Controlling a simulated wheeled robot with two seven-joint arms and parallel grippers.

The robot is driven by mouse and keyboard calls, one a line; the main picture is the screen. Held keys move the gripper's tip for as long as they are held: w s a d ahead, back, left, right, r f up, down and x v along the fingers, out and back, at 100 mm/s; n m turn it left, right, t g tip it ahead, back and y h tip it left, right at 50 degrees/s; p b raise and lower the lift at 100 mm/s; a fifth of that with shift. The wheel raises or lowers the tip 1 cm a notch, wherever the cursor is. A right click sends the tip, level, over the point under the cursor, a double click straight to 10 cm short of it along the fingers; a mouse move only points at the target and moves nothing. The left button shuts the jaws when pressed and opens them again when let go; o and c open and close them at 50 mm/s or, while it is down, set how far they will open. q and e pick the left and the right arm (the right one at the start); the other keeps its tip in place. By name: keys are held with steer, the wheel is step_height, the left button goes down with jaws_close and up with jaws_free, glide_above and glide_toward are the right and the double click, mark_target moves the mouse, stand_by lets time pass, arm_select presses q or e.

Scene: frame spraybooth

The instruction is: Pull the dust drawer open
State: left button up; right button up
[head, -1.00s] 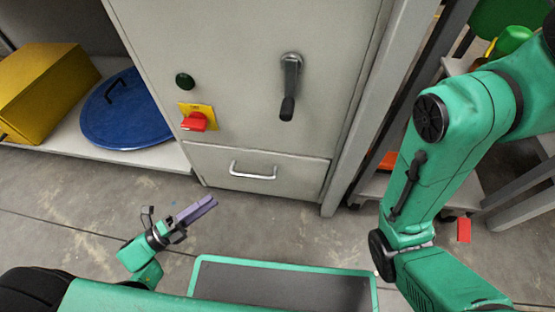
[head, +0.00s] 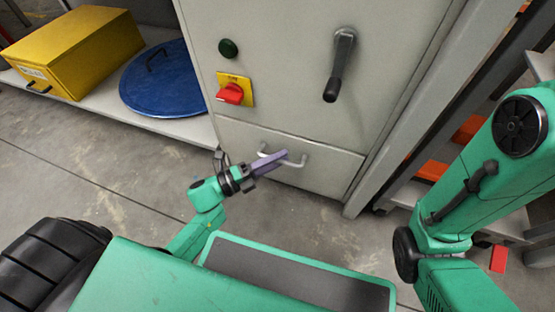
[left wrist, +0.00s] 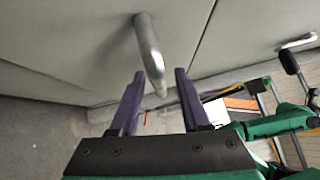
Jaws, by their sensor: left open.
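The dust drawer (head: 335,179) is the low front panel of the grey cabinet and sits flush with it. Its silver bar handle (head: 304,160) is partly hidden behind my left gripper (head: 287,156) in the head view. In the left wrist view the handle (left wrist: 150,50) comes down between the two purple fingers of my left gripper (left wrist: 153,82). The fingers are open, with a gap on each side of the bar. My right arm stands at the right of the head view, but its gripper is out of sight.
Above the drawer are a black-gripped lever (head: 338,65), a red switch (head: 231,93) on a yellow plate and a green button (head: 228,48). A yellow box (head: 75,50) and blue lid (head: 165,85) lie on a low shelf at left. Bare floor lies before the drawer.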

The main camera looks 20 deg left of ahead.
arm_select(q)
jaws_close()
stand_by(1.3)
